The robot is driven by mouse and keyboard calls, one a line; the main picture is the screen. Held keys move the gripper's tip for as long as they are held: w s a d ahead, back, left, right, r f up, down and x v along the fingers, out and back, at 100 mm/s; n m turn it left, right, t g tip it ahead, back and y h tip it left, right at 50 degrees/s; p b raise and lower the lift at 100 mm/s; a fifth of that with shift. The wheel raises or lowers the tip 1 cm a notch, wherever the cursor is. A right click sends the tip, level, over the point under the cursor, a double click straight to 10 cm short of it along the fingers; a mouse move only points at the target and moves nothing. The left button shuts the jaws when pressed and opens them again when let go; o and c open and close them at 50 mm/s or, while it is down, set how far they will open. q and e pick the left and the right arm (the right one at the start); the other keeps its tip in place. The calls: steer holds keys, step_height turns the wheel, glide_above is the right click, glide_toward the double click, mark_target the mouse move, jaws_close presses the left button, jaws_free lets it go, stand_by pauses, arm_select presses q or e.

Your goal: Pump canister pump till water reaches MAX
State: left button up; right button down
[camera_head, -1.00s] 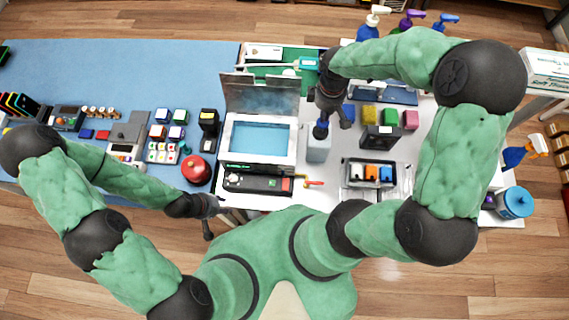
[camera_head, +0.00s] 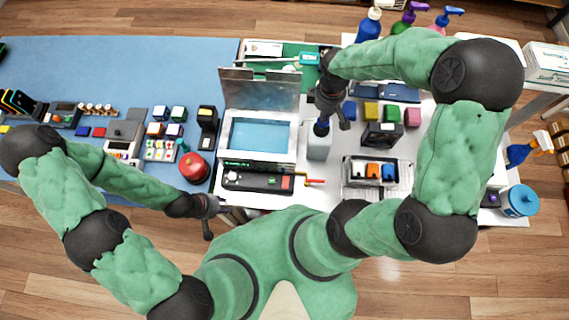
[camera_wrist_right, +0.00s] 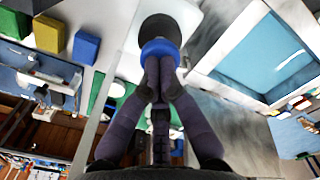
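The canister (camera_head: 319,147) is a pale, translucent upright box right of the basin device. A dark pump with a blue collar tops it (camera_head: 321,128). In the right wrist view, the blue collar (camera_wrist_right: 160,47) and a dark round part sit just beyond my fingertips. My right gripper (camera_head: 332,121) is over the canister top. Its fingers (camera_wrist_right: 158,62) are together, with tips at or touching the blue collar; nothing shows held between them. My left gripper (camera_head: 209,222) hangs at the table's front edge, away from the canister; its finger opening is unclear. The water level and MAX mark are not readable.
A lidded basin (camera_head: 259,137) with blue inside stands left of the canister. A black device (camera_head: 258,181) lies in front of it. A tray of small coloured items (camera_head: 377,172) and a dark box (camera_head: 382,135) are to the right. A red round object (camera_head: 194,167) sits left.

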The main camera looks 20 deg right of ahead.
steer(key=shift+f+b, duration=0.75)
steer(key=shift+f, duration=0.4)
steer(key=shift+s, duration=0.1)
steer(key=shift+r, duration=0.1)
steer(key=shift+r+p, duration=2.95)
steer(key=shift+r, duration=0.8)
